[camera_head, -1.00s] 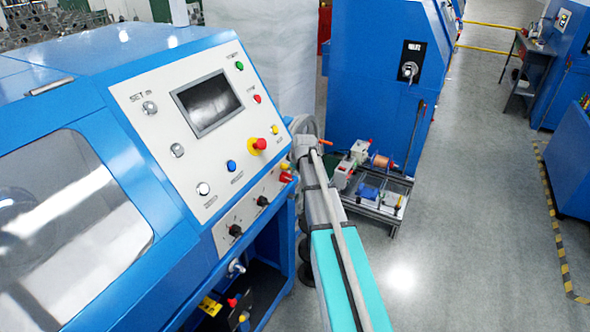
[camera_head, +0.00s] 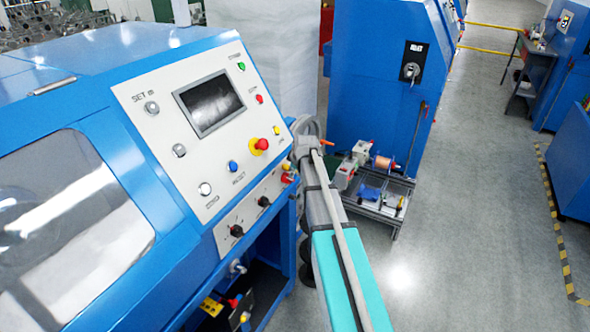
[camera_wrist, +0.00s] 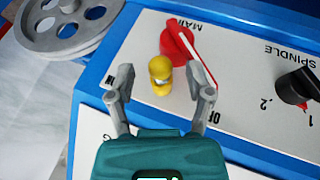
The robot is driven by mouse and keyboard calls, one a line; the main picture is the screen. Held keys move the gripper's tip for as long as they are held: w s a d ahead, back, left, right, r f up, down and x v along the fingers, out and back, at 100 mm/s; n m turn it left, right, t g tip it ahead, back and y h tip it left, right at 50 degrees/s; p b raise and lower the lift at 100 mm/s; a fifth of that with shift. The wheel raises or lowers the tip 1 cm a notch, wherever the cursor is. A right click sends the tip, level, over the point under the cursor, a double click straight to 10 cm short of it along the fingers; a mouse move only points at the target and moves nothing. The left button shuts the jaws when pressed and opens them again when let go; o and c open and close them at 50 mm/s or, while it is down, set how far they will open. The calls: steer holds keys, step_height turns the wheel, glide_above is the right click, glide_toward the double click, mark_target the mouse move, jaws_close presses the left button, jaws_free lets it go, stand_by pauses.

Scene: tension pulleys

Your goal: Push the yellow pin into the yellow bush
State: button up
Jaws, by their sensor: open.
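A yellow piece (camera_wrist: 161,75) with a rounded top stands in front of a red switch knob on the panel in the wrist view. I cannot tell whether it is the pin, the bush or both. My gripper (camera_wrist: 163,84) is open, with one finger on each side of the yellow piece and a visible gap to each. In the head view, a small yellow spot (camera_head: 285,167) shows at the panel's right edge beside my arm. My fingers cannot be made out there.
A red switch knob (camera_wrist: 178,42) and a black knob (camera_wrist: 297,87) sit on the white panel (camera_wrist: 245,65). A grey spoked pulley (camera_wrist: 68,25) is at the upper left of the wrist view. A cart (camera_head: 380,200) with parts stands behind my arm. Open floor (camera_head: 480,220) lies to the right.

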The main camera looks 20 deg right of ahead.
steer(key=shift+o, duration=0.6)
steer(key=shift+r, duration=0.1)
step_height(320, 180, up, 8)
steer(key=s+a+p, duration=0.2)
steer(key=p, duration=0.6)
steer(key=shift+a, duration=0.35)
steer(key=shift+s, duration=0.1)
stand_by(0.8)
steer(key=s+a+f+m+g+b, duration=0.1)
steer(key=s+a+f+m+g, duration=0.1)
steer(key=s+a, duration=0.3)
steer(key=s+a+f+m+g+b, duration=0.1)
steer(key=s+a, duration=0.5)
steer(key=s, duration=0.7)
steer(key=s+a+f+m+g+b, duration=0.1)
steer(key=s+a+f+m+g, duration=0.2)
steer(key=s+a+m, duration=0.2)
steer(key=s+a, duration=0.1)
steer(key=s, duration=0.2)
steer(key=shift+s, duration=0.4)
stand_by(0.8)
